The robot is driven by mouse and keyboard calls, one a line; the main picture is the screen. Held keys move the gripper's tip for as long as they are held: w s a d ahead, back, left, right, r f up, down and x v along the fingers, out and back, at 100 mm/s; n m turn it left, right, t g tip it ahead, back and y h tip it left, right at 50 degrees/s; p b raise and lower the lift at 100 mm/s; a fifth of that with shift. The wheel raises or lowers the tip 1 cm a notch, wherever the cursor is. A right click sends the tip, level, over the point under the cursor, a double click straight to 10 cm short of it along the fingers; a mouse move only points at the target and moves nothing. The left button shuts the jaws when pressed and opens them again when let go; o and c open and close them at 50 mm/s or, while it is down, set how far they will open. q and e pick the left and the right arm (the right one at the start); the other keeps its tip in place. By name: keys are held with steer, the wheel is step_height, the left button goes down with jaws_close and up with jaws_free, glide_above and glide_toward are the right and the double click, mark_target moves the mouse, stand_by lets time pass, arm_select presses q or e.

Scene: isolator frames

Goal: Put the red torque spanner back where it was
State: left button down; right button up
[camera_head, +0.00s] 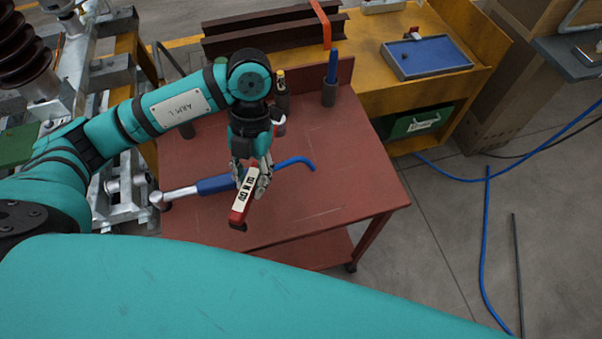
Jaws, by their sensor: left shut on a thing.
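My left gripper (252,178) is over the red trolley (352,187), its fingers shut around a short red thing with a white label, which I take to be the red torque spanner (239,215). The label carries dark lettering, partly readable. The spanner slants down toward the front of the trolley, and the fingers hide its upper part. I cannot tell whether it touches the trolley top. A second tool with a silver shaft and a blue grip (212,185) lies on the trolley behind it. My right gripper is not in view.
A dark holder (329,94) with a blue-handled tool stands at the trolley's back edge. A thin blue hooked piece (297,161) is beside my gripper. A yellow bench (388,90) with a blue tray (428,58) stands behind. The trolley's right part is clear. Blue hose (486,235) lies on the floor.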

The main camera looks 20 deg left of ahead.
arm_select(q)
steer(key=a+f+n, duration=0.1)
steer(key=n, duration=0.1)
steer(key=s+a+f+n+h, duration=0.1)
steer(key=n, duration=0.1)
steer(key=s+a+f+n+h+b, duration=0.1)
steer(key=n, duration=0.1)
steer(key=shift+t, duration=0.4)
steer(key=shift+n, duration=0.3)
steer(key=w+d+p, duration=0.1)
steer(key=w+d, duration=0.2)
steer(key=d, duration=0.1)
steer(key=w+d+f+p, duration=0.1)
steer(key=w+d, duration=0.3)
steer(key=w+d+p, duration=0.1)
steer(key=w+d, duration=0.2)
steer(key=d, duration=0.1)
steer(key=shift+w+f, duration=0.2)
steer(key=shift+a+f+p, duration=0.1)
steer(key=shift+f+p, duration=0.45)
steer(key=shift+f, duration=1.25)
steer(key=c, duration=1.1)
jaws_free()
steer(key=shift+o, duration=0.2)
steer(key=b+v, duration=0.2)
steer(key=v, duration=1)
